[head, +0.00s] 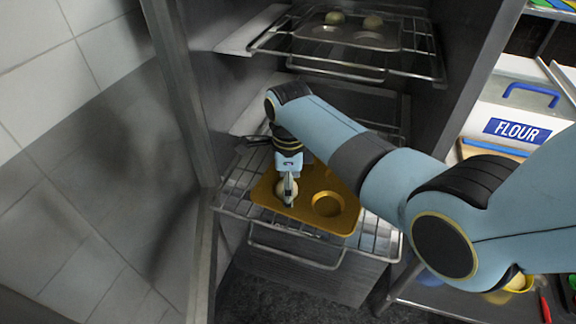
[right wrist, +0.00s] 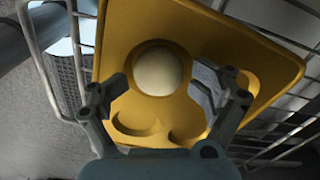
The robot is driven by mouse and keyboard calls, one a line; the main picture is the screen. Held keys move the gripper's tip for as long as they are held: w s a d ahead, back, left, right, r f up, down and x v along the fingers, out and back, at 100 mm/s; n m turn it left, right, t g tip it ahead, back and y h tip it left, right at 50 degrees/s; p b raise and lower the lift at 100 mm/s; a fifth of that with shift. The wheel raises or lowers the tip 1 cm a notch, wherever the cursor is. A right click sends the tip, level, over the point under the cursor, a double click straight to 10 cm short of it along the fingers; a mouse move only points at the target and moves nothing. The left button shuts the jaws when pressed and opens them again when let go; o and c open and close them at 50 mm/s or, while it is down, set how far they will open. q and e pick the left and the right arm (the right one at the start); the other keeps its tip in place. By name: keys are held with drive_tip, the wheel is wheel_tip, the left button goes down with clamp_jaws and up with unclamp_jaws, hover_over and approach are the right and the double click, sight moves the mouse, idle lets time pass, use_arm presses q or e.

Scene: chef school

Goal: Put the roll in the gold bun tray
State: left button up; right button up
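The gold bun tray (head: 268,192) lies on the middle wire rack of the open cabinet, with round cups in it. The pale round roll (head: 284,186) is at the tray's left front cup. In the right wrist view the roll (right wrist: 158,71) appears inside the rim of one cup of the tray (right wrist: 118,35). My right gripper (head: 289,192) reaches down over the tray. Its fingers (right wrist: 160,88) are spread on either side of the roll, with gaps visible between them and it. Other cups look empty; the arm hides part of the tray. My left gripper is not in view.
An upper rack (head: 415,62) holds a metal tray (head: 345,38) with two pale rolls. Cabinet walls (head: 180,80) close in on both sides. A white FLOUR bin (head: 520,110) stands on the right. A tiled wall (head: 40,110) is on the left.

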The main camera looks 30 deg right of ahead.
wheel_tip(320, 180, up, 13)
drive_tip(key=shift+w, duration=0.2)
drive_tip(key=shift+d, duration=0.1)
idle(0.4)
